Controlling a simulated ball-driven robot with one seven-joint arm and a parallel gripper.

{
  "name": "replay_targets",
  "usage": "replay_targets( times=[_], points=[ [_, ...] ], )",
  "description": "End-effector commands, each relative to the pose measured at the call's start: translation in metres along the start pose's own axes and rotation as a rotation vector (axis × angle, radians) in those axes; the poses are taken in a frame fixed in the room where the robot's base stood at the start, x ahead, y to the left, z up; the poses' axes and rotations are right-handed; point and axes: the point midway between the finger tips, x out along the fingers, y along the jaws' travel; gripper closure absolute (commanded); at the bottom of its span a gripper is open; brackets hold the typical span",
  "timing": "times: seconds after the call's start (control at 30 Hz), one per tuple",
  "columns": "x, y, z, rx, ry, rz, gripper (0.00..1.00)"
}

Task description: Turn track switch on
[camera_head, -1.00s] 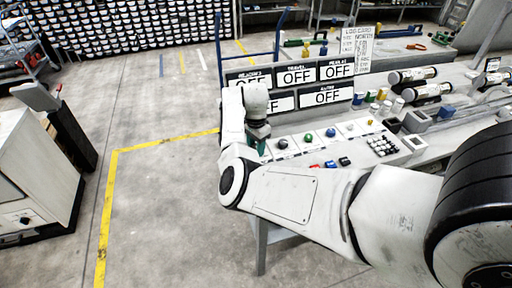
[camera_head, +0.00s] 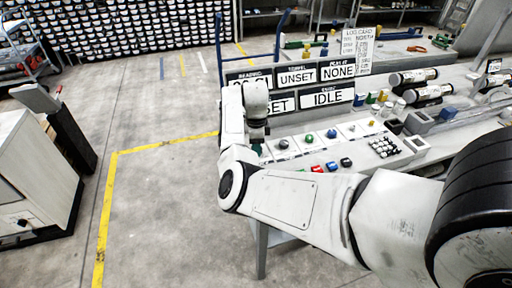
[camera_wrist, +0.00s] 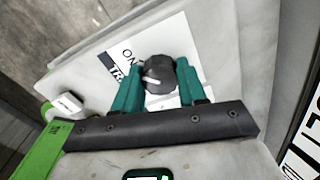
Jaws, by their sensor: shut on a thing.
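The track switch (camera_wrist: 158,84) is a dark round knob with a white pointer line, seen in the wrist view. It sits on a white label plate (camera_wrist: 172,36) with "ON" printed beside it and a partly covered name starting "TRA". My gripper (camera_wrist: 160,70) has its teal fingers on both sides of the knob, shut on it. The pointer line lies crosswise between the fingers. In the head view my gripper (camera_head: 258,148) is at the left end of the console (camera_head: 345,160), and my wrist hides the knob.
Display signs stand behind the console, reading "UNSET" (camera_head: 297,77), "NONE" (camera_head: 338,70) and "IDLE" (camera_head: 326,96); others are partly hidden. Other knobs and coloured buttons (camera_head: 316,168) lie to the right of my gripper. A small white block (camera_wrist: 67,104) shows in the wrist view.

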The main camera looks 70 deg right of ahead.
Motion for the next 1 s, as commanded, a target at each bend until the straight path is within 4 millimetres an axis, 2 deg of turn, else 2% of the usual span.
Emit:
replay_targets(
  times=[0.5, 0.53, 0.77, 1.0],
  points=[
    [-0.0014, -0.0007, 0.0008, 0.019, -0.001, -0.003, 0.89],
    [-0.0014, -0.0007, 0.0009, 0.019, -0.001, -0.003, 0.57],
    [-0.0008, -0.0004, 0.0005, 0.018, 0.000, -0.002, 0.35],
    [-0.0006, -0.0002, 0.0002, 0.018, 0.000, -0.001, 0.33]
  ],
)
